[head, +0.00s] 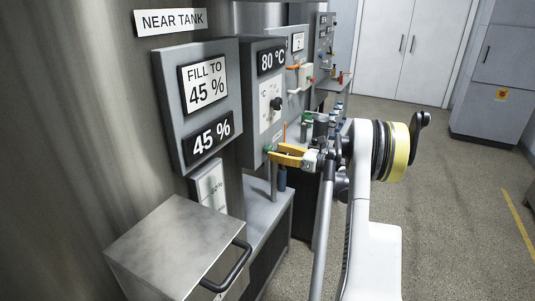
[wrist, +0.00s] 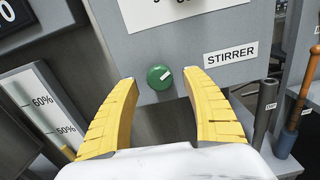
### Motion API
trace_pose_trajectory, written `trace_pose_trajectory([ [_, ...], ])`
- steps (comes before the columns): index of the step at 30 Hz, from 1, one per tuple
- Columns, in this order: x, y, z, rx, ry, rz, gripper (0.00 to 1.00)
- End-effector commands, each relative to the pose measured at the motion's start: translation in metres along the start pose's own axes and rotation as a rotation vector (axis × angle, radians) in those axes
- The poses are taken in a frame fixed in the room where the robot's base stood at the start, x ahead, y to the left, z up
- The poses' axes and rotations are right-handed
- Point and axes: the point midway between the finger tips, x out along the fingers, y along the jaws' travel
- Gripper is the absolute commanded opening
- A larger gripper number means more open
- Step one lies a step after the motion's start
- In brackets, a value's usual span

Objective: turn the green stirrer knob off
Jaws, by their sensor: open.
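The green stirrer knob (wrist: 160,77) is round, with a pale pointer mark toward its lower right. It sits on a grey panel left of a white STIRRER label (wrist: 231,55). My yellow-fingered gripper (wrist: 161,92) is open, with one finger on each side of the knob in the wrist view; I cannot tell whether either touches it. In the head view the gripper (head: 284,153) is at the lower part of the 80 °C panel (head: 262,90), and a bit of green knob (head: 268,149) shows beside its fingers.
A level gauge (wrist: 45,105) marked 60% and 50% stands at the left. Rods and a wooden-handled tool (wrist: 300,100) stand at the right. In the head view a metal box with a handle (head: 180,245) is in the foreground. The floor at right is clear.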

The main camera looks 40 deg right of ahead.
Motion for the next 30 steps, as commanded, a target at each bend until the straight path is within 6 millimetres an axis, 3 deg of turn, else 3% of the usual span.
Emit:
trace_pose_trajectory([
  [6,0.029,0.001,-0.001,-0.001,0.001,0.001,0.57],
  [17,0.034,0.0,0.001,-0.001,0.001,-0.001,0.57],
  [22,0.034,0.0,0.001,-0.001,0.001,0.0,0.06],
  [30,0.034,0.0,0.0,-0.015,0.001,0.0,0.03],
])
